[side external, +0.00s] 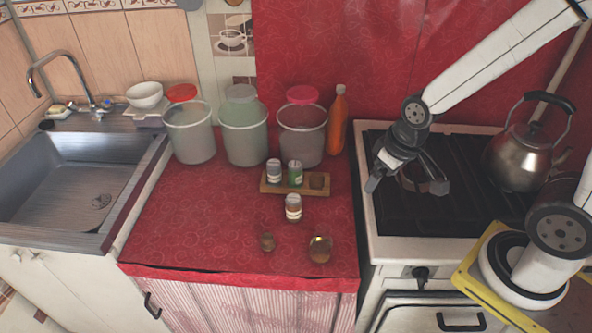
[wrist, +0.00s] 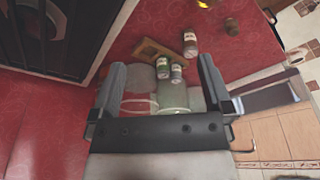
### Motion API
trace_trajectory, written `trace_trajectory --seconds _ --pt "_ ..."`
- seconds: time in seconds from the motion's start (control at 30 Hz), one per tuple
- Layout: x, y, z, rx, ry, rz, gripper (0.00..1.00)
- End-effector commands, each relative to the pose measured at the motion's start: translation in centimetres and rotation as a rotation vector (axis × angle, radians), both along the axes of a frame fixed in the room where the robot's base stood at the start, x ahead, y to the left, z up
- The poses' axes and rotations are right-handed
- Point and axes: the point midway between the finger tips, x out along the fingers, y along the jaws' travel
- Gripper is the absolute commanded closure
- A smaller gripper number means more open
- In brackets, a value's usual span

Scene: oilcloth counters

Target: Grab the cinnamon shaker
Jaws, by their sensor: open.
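My gripper (side external: 406,183) is open and empty above the stove, to the right of the shakers. In the wrist view its jaws (wrist: 161,64) are spread apart. A shaker with a brown band and a pale top (side external: 293,208) stands on the red counter in front of a wooden tray; it also shows in the wrist view (wrist: 190,42). A pale shaker with a dark band (side external: 274,172) and a green shaker (side external: 295,174) stand on the tray (side external: 268,188). The labels are too small to read, so I cannot tell for certain which is cinnamon.
A small brown object (side external: 267,242) and an amber glass vessel (side external: 320,249) are near the counter's front. Several lidded canisters (side external: 245,135) and an orange bottle (side external: 337,120) stand behind the tray. A kettle (side external: 522,160) is on the stove. The counter's left front is clear.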

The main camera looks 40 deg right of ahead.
Motion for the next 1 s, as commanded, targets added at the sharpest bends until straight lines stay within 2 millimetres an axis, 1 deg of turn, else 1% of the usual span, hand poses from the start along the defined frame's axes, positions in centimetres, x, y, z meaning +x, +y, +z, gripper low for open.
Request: trace_trajectory --seconds 0.23,0.47,0.77,1.0 --pt "0.5 -0.1 -0.8 0.046 0.061 -0.097 0.0" --pt "1.8 0.1 -2.8 0.165 0.203 -0.329 0.0" --pt "4.4 1.0 -6.0 0.381 0.415 -0.678 0.0" --pt "7.2 1.8 -8.6 0.58 0.573 -0.938 0.0"
